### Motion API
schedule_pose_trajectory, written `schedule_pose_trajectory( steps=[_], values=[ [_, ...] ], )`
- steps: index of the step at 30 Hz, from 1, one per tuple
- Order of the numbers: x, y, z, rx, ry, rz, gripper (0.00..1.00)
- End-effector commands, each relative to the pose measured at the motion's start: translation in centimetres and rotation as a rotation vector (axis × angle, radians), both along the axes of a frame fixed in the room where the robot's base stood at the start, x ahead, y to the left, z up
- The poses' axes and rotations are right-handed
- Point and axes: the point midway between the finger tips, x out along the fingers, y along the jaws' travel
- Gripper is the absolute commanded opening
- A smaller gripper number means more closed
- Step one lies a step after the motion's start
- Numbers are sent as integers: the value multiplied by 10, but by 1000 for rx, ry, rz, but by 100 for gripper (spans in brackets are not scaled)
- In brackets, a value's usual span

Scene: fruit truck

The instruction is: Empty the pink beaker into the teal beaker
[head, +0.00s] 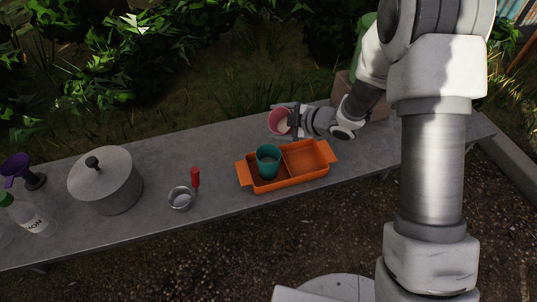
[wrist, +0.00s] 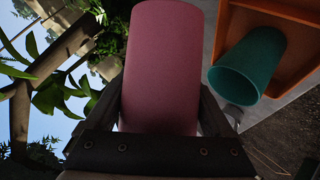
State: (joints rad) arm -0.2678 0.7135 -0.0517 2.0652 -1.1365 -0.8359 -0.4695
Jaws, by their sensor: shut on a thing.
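The pink beaker (head: 277,122) is held in my gripper (head: 291,122), above and behind the orange tray in the head view. It is tilted, with its mouth toward the left and the camera, and something pale shows inside it. In the wrist view the pink beaker (wrist: 163,65) fills the middle between the two dark fingers (wrist: 165,110). The teal beaker (head: 268,161) stands upright in the left compartment of the orange tray. It also shows in the wrist view (wrist: 250,66), to the right of the pink beaker and apart from it. The teal beaker's contents are unclear.
The orange tray (head: 289,184) has an empty right compartment and sits on a long grey table (head: 220,222). To the left are a metal cup (head: 180,199), a red-handled object (head: 195,178), a lidded pot (head: 105,182), a bottle (head: 31,217) and a purple funnel (head: 16,167).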

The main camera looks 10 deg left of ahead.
Motion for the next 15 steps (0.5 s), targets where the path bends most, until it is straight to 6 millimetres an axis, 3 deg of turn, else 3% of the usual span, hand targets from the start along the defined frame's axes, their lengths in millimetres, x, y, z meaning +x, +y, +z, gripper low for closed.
schedule_pose_trajectory(
  steps=[15],
  values=[
    [0,0,-6,-33,-63,-1,26]
  ],
)
